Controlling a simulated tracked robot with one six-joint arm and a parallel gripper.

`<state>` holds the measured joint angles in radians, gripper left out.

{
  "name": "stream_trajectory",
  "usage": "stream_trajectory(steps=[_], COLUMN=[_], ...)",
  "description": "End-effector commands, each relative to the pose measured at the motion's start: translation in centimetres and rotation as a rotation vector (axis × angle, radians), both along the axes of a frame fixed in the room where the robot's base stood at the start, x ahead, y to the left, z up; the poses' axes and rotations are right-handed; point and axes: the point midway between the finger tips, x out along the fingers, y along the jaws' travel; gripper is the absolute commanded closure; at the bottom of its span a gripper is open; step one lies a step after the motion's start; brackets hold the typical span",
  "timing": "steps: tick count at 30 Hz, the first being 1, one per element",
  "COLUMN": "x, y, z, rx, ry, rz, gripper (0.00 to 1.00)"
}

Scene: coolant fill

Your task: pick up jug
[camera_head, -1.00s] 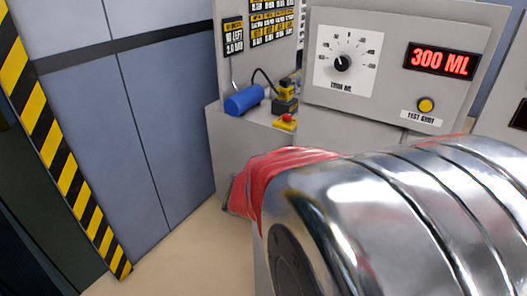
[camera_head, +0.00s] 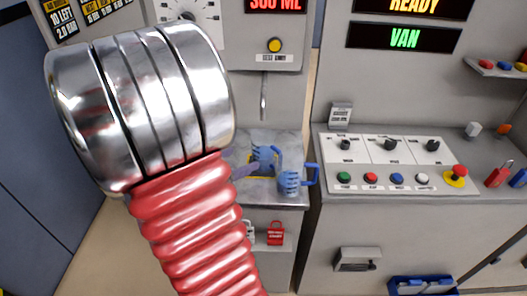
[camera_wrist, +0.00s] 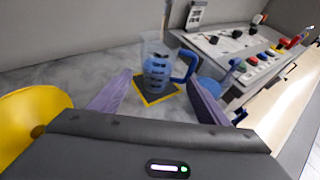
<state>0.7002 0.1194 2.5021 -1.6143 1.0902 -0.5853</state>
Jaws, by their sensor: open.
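A clear jug with blue markings and a blue handle (camera_wrist: 158,66) stands upright on a yellow-bordered square (camera_wrist: 157,98) in the wrist view. In the head view this jug (camera_head: 263,156) is partly hidden behind my arm. A second blue jug-like vessel with a handle (camera_wrist: 219,86) stands to its right, also seen in the head view (camera_head: 289,182). My gripper (camera_wrist: 157,80) is open, its two purple-grey fingers spread. The first jug shows between and beyond the fingertips. The right finger partly covers the second vessel. I cannot tell whether either finger touches anything.
A thin spout (camera_head: 263,97) hangs above the counter under the dispenser panel. A control console (camera_head: 400,150) with knobs and buttons stands to the right. A yellow round thing (camera_wrist: 30,120) is close at left in the wrist view. My arm covers much of the head view's left.

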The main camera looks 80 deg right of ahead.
Motion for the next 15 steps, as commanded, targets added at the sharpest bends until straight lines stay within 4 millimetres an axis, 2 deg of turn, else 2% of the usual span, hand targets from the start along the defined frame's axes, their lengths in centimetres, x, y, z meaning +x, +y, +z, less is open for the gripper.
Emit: stream_trajectory(steps=[15], x=[-2.2], y=[-4.9], z=[-2.3], rx=[0.002], ry=[0.000], rz=[-0.003], gripper=[0.30])
